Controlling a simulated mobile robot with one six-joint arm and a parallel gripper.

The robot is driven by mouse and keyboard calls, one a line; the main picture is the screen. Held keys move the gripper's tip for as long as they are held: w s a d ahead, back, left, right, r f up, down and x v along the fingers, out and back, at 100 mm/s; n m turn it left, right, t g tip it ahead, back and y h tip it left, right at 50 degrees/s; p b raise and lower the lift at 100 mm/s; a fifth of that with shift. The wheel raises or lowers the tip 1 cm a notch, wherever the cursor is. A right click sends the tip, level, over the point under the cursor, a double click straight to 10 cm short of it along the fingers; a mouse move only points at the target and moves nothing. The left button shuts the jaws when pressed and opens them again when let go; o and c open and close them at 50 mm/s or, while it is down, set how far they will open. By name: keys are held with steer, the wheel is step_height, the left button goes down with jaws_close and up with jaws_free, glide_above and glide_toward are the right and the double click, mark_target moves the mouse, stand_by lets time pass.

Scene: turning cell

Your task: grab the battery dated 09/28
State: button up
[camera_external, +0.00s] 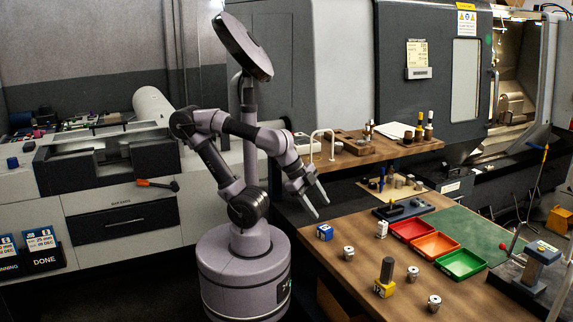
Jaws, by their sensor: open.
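No date such as 09/28 can be read in this view, and I cannot tell for sure which item is the battery. A small blue-and-white block (325,232) sits near the left edge of the wooden bench. A small white upright piece (382,229) stands to its right, beside the red tray. A black-topped item with a yellow base (385,278) stands nearer the front. My gripper (322,209) is open and empty, its fingers pointing down above the bench's back left, a little above the blue-and-white block and apart from it.
Several small metal cylindrical parts (413,274) stand on the bench (350,285). Red (410,222), orange (436,238) and green (461,257) trays sit in a row at middle right. A raised wooden shelf (350,159) lies behind. A clamp-like fixture (540,260) stands at right.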

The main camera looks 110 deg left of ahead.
steer(key=w+a+r+n+g+p, duration=0.2)
steer(key=w+a+r+n+p, duration=0.1)
steer(key=w+r+n, duration=0.15)
steer(key=n+g+h+p, duration=0.2)
steer(key=n+g+p, duration=0.25)
steer(key=n, duration=0.55)
glide_above(382, 229)
steer(key=a, duration=0.1)
step_height(382, 229, down, 6)
steer(key=shift+n+t, duration=0.25)
steer(key=shift+t, duration=0.1)
steer(key=f+b, duration=0.1)
steer(key=f, duration=0.3)
steer(key=f+b, duration=0.1)
steer(key=f, duration=0.3)
steer(key=f+b, duration=0.2)
steer(key=f, duration=0.2)
steer(key=shift+w+a, duration=0.2)
steer(key=shift+a, duration=0.2)
step_height(382, 229, down, 6)
steer(key=b, duration=0.2)
steer(key=shift+s+f+b, duration=0.15)
steer(key=shift+f+b, duration=0.05)
steer(key=shift+b, duration=0.2)
steer(key=shift+r, duration=0.15)
steer(key=shift+c, duration=0.4)
jaws_close()
